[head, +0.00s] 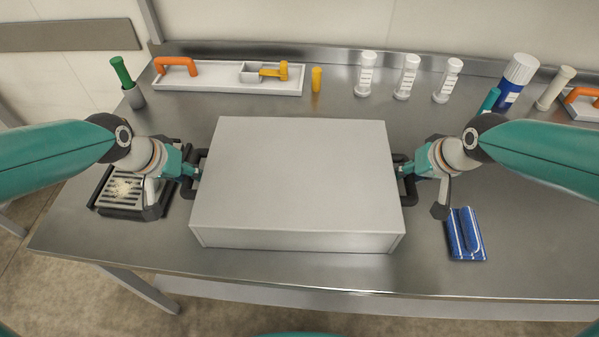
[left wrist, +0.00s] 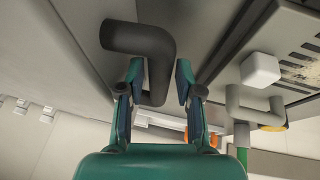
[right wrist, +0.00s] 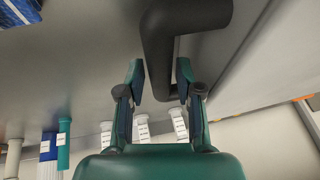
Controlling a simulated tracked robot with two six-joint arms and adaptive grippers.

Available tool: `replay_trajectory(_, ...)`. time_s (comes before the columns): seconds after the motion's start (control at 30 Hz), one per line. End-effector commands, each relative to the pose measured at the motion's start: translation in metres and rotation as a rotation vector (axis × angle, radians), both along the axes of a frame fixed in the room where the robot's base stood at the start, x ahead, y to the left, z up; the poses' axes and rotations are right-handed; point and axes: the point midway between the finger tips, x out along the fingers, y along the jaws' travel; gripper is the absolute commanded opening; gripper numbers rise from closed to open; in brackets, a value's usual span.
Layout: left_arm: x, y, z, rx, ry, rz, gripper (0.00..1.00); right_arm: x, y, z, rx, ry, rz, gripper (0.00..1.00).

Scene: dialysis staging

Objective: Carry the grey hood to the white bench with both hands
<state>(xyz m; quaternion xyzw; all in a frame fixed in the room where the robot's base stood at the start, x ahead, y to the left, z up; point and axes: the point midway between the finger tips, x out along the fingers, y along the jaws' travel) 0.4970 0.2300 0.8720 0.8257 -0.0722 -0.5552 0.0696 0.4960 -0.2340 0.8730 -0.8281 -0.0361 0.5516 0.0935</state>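The grey hood (head: 300,175), a large box with a flat top, sits on the steel bench. A dark handle stands out from each short side. My left gripper (head: 192,172) is at the left handle; in the left wrist view its open fingers (left wrist: 160,80) stand on either side of the dark handle bar (left wrist: 140,38), with small gaps. My right gripper (head: 404,170) is at the right handle; in the right wrist view its open fingers (right wrist: 160,78) straddle that handle (right wrist: 185,17), also not visibly clamped. I cannot make out a separate white bench.
The steel bench (head: 150,225) holds a black grated tray (head: 105,208) at left and a blue striped cloth (head: 466,235) at right. Behind the hood are a white tray (head: 215,85), a yellow cylinder (head: 316,79) and several white bottles (head: 406,77). The front strip is clear.

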Motion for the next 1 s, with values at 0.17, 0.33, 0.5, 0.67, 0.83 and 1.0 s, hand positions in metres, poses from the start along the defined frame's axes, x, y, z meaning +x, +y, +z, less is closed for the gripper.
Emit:
replay_trajectory(0.17,0.0031,-0.0017,-0.0081,0.000,0.000,0.000,0.35,0.0031,0.0017,-0.0081,0.001,0.001,0.001,0.35)
replay_trajectory(0.33,0.0034,-0.0017,-0.0085,0.000,-0.001,0.000,0.35,0.0035,0.0018,-0.0085,0.001,0.000,0.000,0.35)
replay_trajectory(0.5,0.0033,-0.0016,-0.0083,0.000,-0.001,0.000,0.25,0.0035,0.0019,-0.0083,0.001,0.000,0.001,0.25)
replay_trajectory(0.67,0.0032,-0.0014,-0.0082,0.000,-0.001,0.000,0.00,0.0036,0.0020,-0.0082,0.001,0.000,0.001,0.00)
replay_trajectory(0.83,0.0032,-0.0011,-0.0080,0.000,-0.001,0.000,0.00,0.0037,0.0018,-0.0080,0.001,0.000,0.001,0.00)
replay_trajectory(1.0,0.0031,-0.0009,-0.0080,0.001,-0.001,0.001,0.00,0.0038,0.0019,-0.0079,0.000,-0.001,0.001,0.00)
